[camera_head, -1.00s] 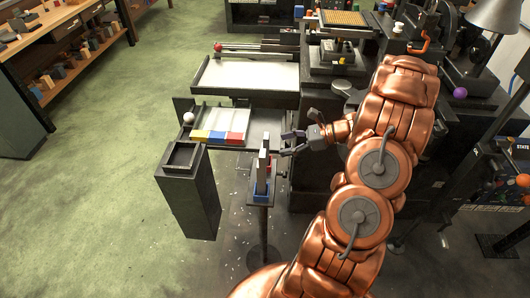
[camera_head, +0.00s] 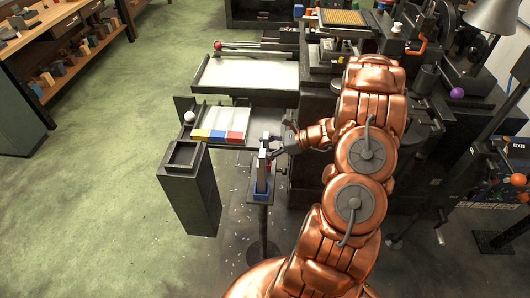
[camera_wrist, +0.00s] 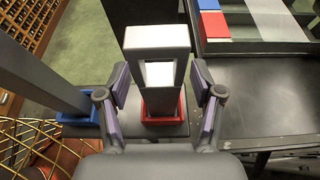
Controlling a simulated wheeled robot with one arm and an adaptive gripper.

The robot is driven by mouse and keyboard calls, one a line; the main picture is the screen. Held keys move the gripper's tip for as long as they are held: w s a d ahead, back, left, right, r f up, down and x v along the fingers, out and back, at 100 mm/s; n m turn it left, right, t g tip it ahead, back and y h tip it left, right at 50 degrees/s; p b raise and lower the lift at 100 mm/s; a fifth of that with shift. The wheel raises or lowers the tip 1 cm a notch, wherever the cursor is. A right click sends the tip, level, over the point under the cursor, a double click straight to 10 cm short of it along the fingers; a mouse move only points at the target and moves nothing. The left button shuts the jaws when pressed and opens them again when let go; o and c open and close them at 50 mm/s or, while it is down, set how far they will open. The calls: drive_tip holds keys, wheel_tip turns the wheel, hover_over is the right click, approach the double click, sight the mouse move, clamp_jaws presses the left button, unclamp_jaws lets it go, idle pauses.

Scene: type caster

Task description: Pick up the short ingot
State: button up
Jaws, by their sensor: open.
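A short grey ingot (camera_wrist: 157,40) stands upright in a red holder (camera_wrist: 150,117) in the wrist view. My gripper (camera_wrist: 161,84) is open, with one finger to each side of this ingot and visible gaps between. A taller grey ingot (camera_wrist: 38,72) stands in a blue holder (camera_wrist: 75,112) at the left, outside my fingers. In the head view my gripper (camera_head: 274,143) is at the narrow stand, close beside the upright ingots.
A dark open-topped bin (camera_head: 190,190) stands left of the stand. Behind it is a tray with yellow, blue and red blocks (camera_head: 217,136) and a white ball (camera_head: 189,117). Dark machinery fills the right side. Green floor is free at the left.

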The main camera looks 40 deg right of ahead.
clamp_jaws()
idle(0.4)
